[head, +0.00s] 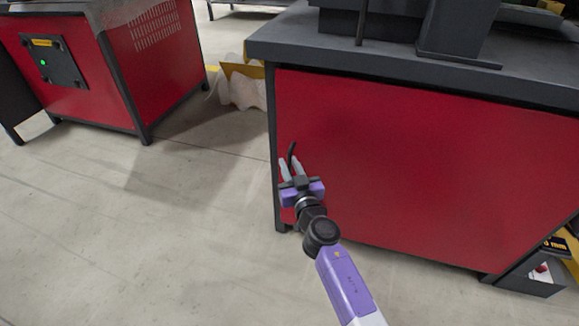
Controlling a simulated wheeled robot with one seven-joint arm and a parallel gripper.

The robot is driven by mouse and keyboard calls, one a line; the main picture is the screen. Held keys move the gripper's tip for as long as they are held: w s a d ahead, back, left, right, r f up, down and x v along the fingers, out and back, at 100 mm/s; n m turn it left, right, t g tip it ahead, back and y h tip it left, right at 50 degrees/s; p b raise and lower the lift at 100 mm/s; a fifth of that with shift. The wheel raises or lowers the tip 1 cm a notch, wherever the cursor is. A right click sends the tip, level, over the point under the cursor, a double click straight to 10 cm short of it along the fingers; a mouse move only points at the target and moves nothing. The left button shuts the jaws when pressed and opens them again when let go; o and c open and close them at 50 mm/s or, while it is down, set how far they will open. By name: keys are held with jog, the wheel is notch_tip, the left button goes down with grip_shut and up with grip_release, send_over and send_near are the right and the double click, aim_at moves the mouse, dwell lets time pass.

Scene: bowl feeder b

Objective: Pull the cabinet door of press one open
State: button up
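The press cabinet (420,165) stands on the right in the head view, with a large red door panel under a dark grey top. The door looks shut, flush with the dark frame. A black curved handle (292,152) sits near the door's left edge. My gripper (291,164) is at this handle, reaching up from below. Its two light grey fingers are apart, one to each side of the handle's lower part. Whether they touch the handle cannot be told. The handle's lower end is hidden by my gripper.
A second red cabinet (170,60) with a dark panel and green light stands at upper left. A dark bin (535,281) is at lower right. The floor left of my gripper is clear.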

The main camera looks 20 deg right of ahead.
grip_shut()
jog(key=shift+d, duration=0.1)
dwell(1.4)
